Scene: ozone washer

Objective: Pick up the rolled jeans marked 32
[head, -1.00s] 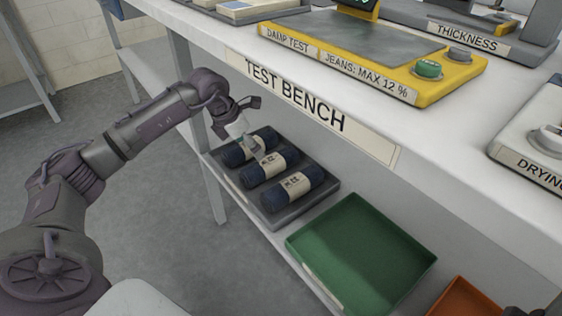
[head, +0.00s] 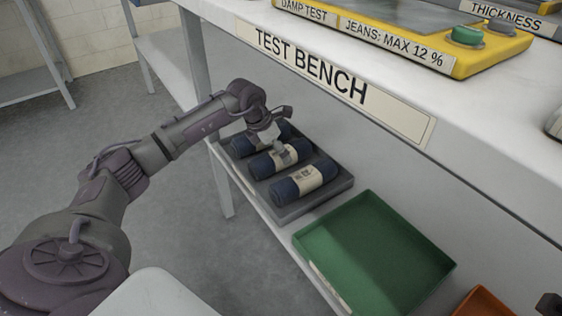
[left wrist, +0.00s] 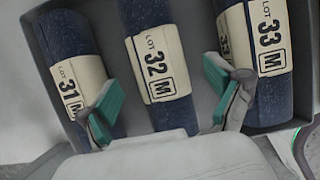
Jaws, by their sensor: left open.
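The rolled jeans marked 32 (left wrist: 158,62) lie in the middle of the grey tray (left wrist: 205,100), dark blue with a cream band. In the left wrist view my left gripper (left wrist: 162,105) is open, with one green-padded finger on each side of roll 32. I cannot tell whether the fingers touch it. In the head view roll 32 (head: 272,164) is partly covered by my left gripper (head: 283,150). Roll 31 (left wrist: 75,70) lies to its left and roll 33 (left wrist: 265,50) to its right. My right gripper is not clearly in view.
The tray stands on the lower shelf under the test bench (head: 335,85), whose front edge overhangs close to my left arm. A green tray (head: 375,250) stands beside it, empty. An orange tray (head: 484,302) is partly in view at the lower right.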

